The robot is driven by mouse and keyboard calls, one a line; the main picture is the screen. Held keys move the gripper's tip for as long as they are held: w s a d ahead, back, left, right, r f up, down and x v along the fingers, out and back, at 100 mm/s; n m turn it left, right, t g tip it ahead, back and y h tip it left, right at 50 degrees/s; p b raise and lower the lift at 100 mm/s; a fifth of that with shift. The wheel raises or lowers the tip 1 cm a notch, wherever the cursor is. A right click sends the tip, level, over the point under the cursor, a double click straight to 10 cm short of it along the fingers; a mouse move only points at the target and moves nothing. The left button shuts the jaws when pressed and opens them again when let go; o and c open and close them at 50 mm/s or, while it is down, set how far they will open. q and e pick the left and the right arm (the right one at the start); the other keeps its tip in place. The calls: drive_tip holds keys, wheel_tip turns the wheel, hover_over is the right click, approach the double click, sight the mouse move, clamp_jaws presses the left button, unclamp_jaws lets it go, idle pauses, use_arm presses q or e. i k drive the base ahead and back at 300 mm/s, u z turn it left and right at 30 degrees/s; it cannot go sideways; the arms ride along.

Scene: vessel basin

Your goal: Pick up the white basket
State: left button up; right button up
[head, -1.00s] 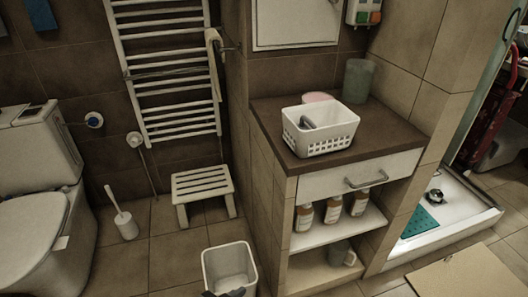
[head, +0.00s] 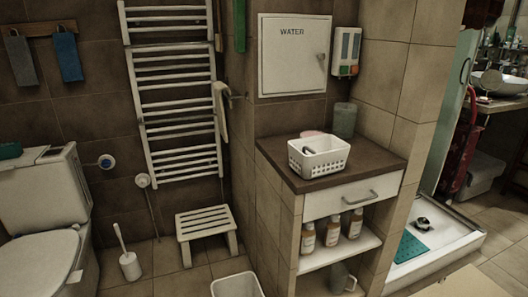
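The white basket (head: 319,163) stands upright on the brown counter top (head: 375,164) of a cabinet, right of the picture's middle. It has rows of holes in its sides, and a dark-and-grey item shows inside it. A pink item shows just behind it, and a grey-green cup (head: 344,121) stands behind it to the right. Neither gripper is in the head view.
The cabinet has a drawer with a handle (head: 360,199); bottles (head: 331,230) stand on the shelf below. A white bin (head: 237,286) stands on the floor in front, a slatted stool (head: 205,224) and toilet (head: 42,245) to the left. A tiled wall borders the counter's right.

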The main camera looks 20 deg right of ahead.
sight(331, 157)
drive_tip(key=u, duration=0.3)
drive_tip(key=i, duration=0.85)
drive_tip(key=z, duration=0.2)
